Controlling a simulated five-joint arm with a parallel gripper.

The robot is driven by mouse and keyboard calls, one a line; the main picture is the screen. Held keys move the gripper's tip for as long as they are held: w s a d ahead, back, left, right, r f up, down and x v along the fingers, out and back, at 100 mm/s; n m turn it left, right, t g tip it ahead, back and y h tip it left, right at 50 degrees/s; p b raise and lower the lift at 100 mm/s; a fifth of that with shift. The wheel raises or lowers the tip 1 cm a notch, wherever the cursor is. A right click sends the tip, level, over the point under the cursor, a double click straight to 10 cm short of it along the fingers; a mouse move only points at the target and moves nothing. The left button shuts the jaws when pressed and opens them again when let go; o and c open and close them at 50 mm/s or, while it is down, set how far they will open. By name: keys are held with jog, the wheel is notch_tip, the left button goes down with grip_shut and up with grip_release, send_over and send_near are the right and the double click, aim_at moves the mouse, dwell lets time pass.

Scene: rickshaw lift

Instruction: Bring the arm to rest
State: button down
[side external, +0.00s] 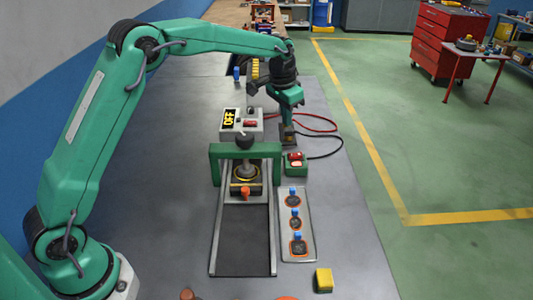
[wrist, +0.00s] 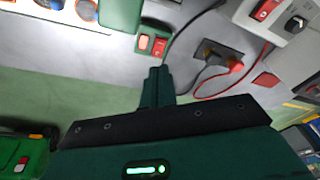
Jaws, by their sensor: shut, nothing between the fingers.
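My arm reaches over the bench (side external: 165,150) from the left and bends down near its far right side. My gripper (side external: 288,112) hangs there with its fingers pointing down, beside the grey box (side external: 256,132) with an OFF display. In the wrist view my gripper (wrist: 155,72) has its two green fingers together with nothing between them. The green switch box with a red rocker (side external: 295,162) lies nearer the camera; it also shows in the wrist view (wrist: 152,42). Whether the fingers touch anything below is unclear.
A green-framed fixture (side external: 216,165) with a black knob and rails stands mid-bench. A grey plate (side external: 308,238) holds orange-ringed parts with blue tops. A yellow block (side external: 324,280) lies in front. Red and black cables (side external: 318,121) loop right of my gripper. The left bench is bare.

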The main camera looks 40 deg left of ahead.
jog(key=s+r+n+t, duration=0.1)
jog(key=s+r, duration=0.5)
jog(key=s, duration=0.3)
jog(key=s+r+t, duration=0.1)
jog(key=s+r, duration=0.5)
jog(key=s, duration=0.3)
jog(key=s+f, duration=0.2)
jog(key=s, duration=0.7)
jog(key=s+f+n+t, duration=0.1)
jog(key=s+f, duration=0.1)
jog(key=s, duration=0.8)
jog(key=shift+a+n, duration=0.3)
